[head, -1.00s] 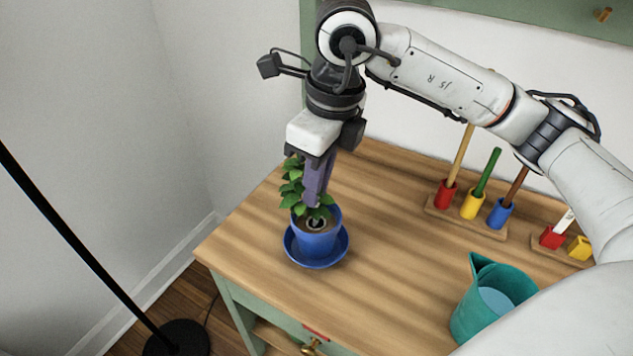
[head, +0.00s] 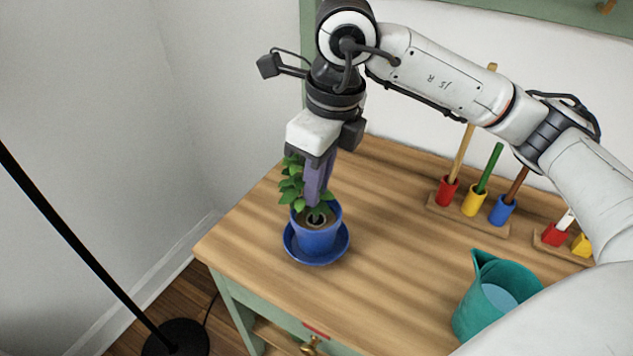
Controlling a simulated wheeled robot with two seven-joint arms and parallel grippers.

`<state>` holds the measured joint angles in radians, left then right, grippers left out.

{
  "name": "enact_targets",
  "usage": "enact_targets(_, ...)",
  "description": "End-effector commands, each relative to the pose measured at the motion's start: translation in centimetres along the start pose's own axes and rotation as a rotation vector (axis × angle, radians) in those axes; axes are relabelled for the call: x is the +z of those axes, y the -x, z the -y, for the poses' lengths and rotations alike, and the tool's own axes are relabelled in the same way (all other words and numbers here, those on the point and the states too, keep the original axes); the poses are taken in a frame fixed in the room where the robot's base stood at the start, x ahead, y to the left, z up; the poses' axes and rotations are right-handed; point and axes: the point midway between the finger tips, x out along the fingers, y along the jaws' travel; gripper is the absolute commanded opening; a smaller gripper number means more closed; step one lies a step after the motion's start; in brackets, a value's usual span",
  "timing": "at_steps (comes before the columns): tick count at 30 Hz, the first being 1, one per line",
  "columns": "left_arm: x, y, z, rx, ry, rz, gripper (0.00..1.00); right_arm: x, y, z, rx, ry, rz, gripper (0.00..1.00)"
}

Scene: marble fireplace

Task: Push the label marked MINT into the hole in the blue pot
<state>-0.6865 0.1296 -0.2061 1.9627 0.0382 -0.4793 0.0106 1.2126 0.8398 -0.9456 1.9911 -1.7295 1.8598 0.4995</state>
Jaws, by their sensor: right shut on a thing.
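The blue pot (head: 317,240) stands on a blue saucer (head: 344,250) near the left end of the wooden table. It holds soil and a leafy green plant (head: 291,188). A small dark hole with a pale rim (head: 317,221) shows in the soil. My right gripper (head: 315,203) points down over the pot, its fingertips just above the hole. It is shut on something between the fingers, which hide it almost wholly. I cannot read the word MINT anywhere. My left gripper is not in view.
A teal jug (head: 490,300) stands at the front right of the table (head: 390,240). Racks with coloured cups (head: 474,200) and sticks stand at the back right. A black lamp pole (head: 85,255) rises at the left. The middle of the table is clear.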

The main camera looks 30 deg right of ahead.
Motion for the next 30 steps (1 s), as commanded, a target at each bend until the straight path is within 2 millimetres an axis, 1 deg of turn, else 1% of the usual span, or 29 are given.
enact_targets(19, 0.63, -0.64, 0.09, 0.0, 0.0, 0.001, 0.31, -0.11, -0.77, 0.0, 0.0, 0.0, 0.0, 0.0)
enact_targets(29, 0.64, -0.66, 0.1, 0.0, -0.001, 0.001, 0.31, -0.11, -0.78, 0.0, 0.0, 0.0, 0.0, 0.0)
enact_targets(30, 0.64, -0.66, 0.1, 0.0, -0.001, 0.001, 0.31, -0.11, -0.78, 0.0, 0.0, 0.0, 0.0, 0.17)
